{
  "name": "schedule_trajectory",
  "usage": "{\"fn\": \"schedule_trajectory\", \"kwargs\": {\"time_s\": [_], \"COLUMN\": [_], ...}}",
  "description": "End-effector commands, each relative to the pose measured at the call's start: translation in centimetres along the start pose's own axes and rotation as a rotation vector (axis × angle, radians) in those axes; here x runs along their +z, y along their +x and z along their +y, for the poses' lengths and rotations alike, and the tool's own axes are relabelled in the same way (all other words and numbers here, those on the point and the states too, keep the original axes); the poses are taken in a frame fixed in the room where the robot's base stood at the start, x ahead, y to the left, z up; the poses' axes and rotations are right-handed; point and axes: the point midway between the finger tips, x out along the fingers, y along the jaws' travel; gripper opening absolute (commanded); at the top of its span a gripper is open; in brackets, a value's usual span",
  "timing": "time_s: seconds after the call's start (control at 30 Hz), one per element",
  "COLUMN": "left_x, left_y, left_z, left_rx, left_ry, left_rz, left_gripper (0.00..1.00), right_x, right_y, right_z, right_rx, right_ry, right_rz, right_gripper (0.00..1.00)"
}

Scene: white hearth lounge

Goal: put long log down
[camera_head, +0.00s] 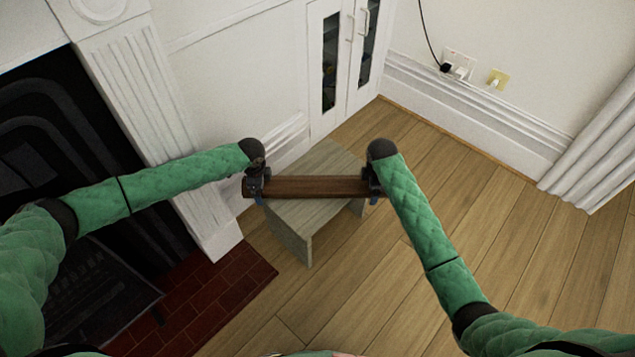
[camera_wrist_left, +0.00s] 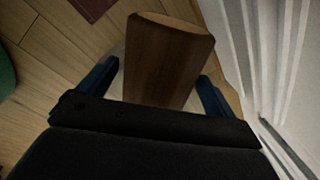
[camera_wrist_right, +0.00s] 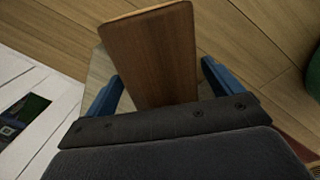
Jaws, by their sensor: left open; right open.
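The long log (camera_head: 318,187) is a dark brown wooden piece lying level across the picture in the head view, above or on a small greyish wooden stool (camera_head: 305,222); I cannot tell whether it touches the top. My left gripper (camera_head: 257,190) is at the log's left end, and my right gripper (camera_head: 374,188) is at its right end. In the left wrist view the log (camera_wrist_left: 165,60) lies between the open blue fingers, with gaps at both sides. In the right wrist view the log (camera_wrist_right: 152,58) also lies between open fingers.
A black fireplace (camera_head: 60,150) with a white surround (camera_head: 150,90) and a red brick hearth (camera_head: 225,292) stands at the left. A white cabinet (camera_head: 340,60) is behind the stool. The wooden floor (camera_head: 480,210) at the right is clear up to the white curtain (camera_head: 605,150).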

Motion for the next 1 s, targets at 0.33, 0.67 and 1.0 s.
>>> {"fn": "schedule_trajectory", "kwargs": {"time_s": [0.33,0.67,1.0], "left_x": [0.0,0.0,0.0], "left_y": [-4.3,-10.0,-11.9], "left_z": [-0.1,-0.1,-0.1], "left_rx": [-0.001,0.0,0.0], "left_ry": [-0.001,0.0,-0.001], "left_rz": [0.002,0.0,0.0], "left_gripper": [0.92,0.92,0.92], "right_x": [0.0,0.0,0.0], "right_y": [0.0,0.0,-0.6], "right_z": [0.0,0.0,0.1], "right_rx": [0.0,0.0,0.001], "right_ry": [0.0,0.0,0.0], "right_rz": [0.0,0.0,0.001], "right_gripper": [0.91,0.91,0.91]}}
